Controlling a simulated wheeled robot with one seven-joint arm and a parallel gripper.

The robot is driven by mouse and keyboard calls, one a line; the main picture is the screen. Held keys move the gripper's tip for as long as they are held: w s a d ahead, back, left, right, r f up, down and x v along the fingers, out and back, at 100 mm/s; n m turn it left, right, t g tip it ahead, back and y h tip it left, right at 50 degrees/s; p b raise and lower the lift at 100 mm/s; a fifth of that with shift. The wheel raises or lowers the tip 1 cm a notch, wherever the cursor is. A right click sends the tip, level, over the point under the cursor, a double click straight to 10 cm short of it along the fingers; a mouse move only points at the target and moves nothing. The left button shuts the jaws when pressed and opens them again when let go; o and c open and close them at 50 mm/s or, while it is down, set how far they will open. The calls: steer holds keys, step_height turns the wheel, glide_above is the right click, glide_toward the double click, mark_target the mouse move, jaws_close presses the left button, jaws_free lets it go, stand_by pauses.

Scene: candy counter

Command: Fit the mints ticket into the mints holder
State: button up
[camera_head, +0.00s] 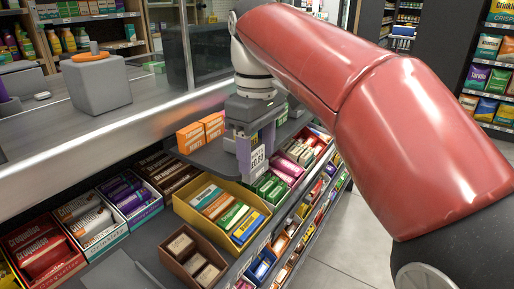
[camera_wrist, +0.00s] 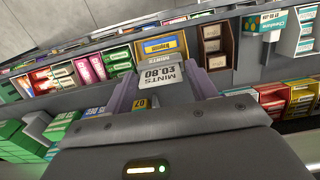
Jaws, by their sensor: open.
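The mints ticket (camera_head: 257,157) is a small white card printed with a price, at the shelf edge just below my gripper (camera_head: 250,148). In the wrist view the ticket (camera_wrist: 160,83) reads MINTS £0.80 upside down. It lies between the two purple-grey fingers of my gripper (camera_wrist: 162,94), which are open with the ticket between them. The mints holder is mostly hidden by the ticket and my gripper. I cannot tell whether the ticket is seated in it.
Orange boxes (camera_head: 201,132) stand on the grey shelf left of my gripper. A yellow tray (camera_head: 184,208) of bars and a brown box (camera_head: 172,262) sit nearer. Green packs (camera_wrist: 20,140) are at left in the wrist view. The floor (camera_head: 345,235) at right is clear.

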steer(key=shift+r, duration=0.1)
steer(key=shift+r+p, duration=0.95)
steer(key=shift+p, duration=0.2)
steer(key=shift+o, duration=0.4)
steer(key=o, duration=0.5)
steer(key=shift+c, duration=0.2)
step_height(320, 180, up, 8)
steer(key=shift+f+p, duration=0.15)
steer(key=shift+p, duration=0.2)
